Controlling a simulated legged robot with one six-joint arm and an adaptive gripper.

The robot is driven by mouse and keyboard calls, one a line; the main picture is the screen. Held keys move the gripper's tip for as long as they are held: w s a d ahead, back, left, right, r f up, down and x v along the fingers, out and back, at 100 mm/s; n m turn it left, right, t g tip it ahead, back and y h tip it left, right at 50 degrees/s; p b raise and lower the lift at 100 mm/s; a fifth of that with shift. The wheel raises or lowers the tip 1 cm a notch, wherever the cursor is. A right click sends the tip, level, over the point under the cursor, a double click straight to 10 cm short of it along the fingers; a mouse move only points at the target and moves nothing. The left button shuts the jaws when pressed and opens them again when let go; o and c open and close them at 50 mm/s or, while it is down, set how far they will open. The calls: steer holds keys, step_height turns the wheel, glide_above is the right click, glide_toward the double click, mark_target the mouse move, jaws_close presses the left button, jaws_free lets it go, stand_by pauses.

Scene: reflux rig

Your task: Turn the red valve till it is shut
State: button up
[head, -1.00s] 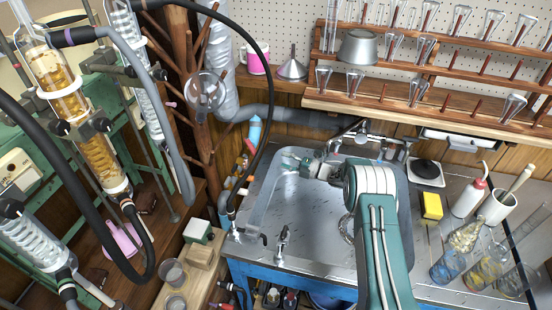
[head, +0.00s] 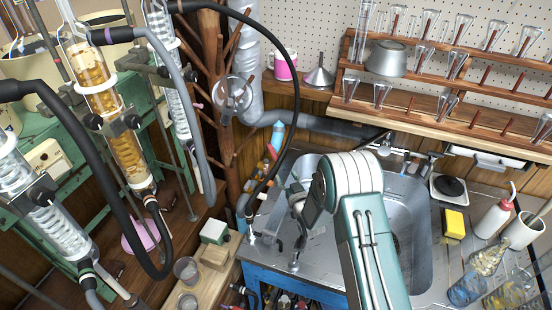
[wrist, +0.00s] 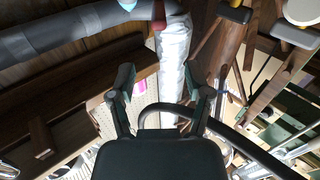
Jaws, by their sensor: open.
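My gripper (head: 297,198) is over the left part of the sink in the head view, partly hidden by my own arm. In the wrist view my gripper (wrist: 165,92) shows its two fingers spread apart, with nothing between them. I cannot clearly make out the red valve. A small red-orange part (head: 271,152) shows by the wall left of the sink in the head view, too small to identify. A red piece (wrist: 158,24) shows near the top of the wrist view, beyond the fingers and beside a white duct.
The metal sink (head: 408,215) lies under my arm. Grey taps (head: 251,238) and a black hose stand at its left edge. Glass columns (head: 125,150) fill the left side. A wooden glassware rack (head: 440,125) hangs at the back right. A yellow sponge (head: 453,224) lies right of the sink.

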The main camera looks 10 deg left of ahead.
mark_target(278, 161)
steer(key=x, duration=1)
steer(key=shift+w+a, duration=0.15)
steer(key=shift+w, duration=0.1)
jaws_close()
